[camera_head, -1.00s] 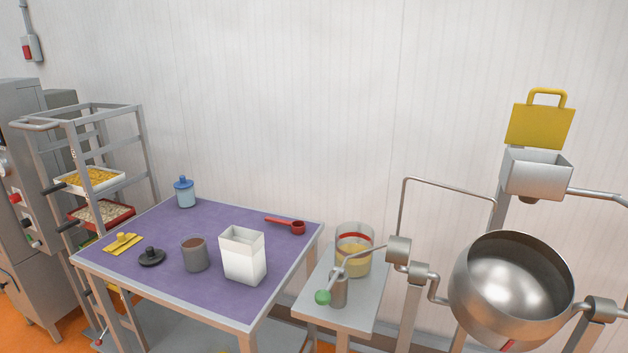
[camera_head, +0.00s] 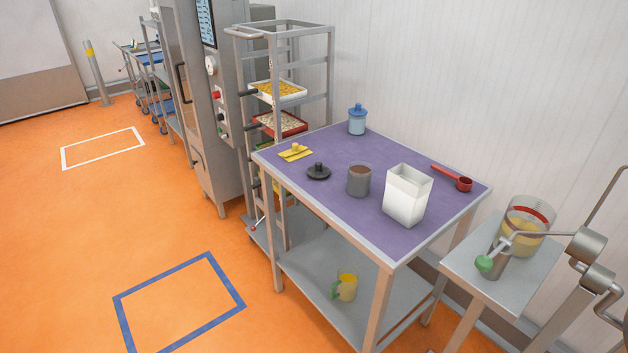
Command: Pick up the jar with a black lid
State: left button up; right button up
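A dark grey jar (camera_head: 359,180) stands upright and open on the purple table top (camera_head: 350,215), with brownish contents showing. A black lid with a knob (camera_head: 318,171) lies flat on the table just left of the jar, apart from it. Neither of my grippers is in view.
A tray rack (camera_head: 281,90) stands behind left. The orange floor (camera_head: 180,215) at left is clear.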

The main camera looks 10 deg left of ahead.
aim_at(359, 178)
jog(key=z, duration=1.9)
jog(key=u, duration=1.85)
jog(key=i+j+z, duration=0.1)
jog(key=z, duration=0.35)
jog(key=i+j+z, duration=0.1)
jog(key=j+z, duration=0.3)
jog(key=i+j+z, duration=0.2)
jog(key=j, duration=0.6)
jog(key=i+j+z, duration=0.2)
jog(key=j, duration=0.6)
jog(key=j+z, duration=0.2)
jog(key=j, duration=0.6)
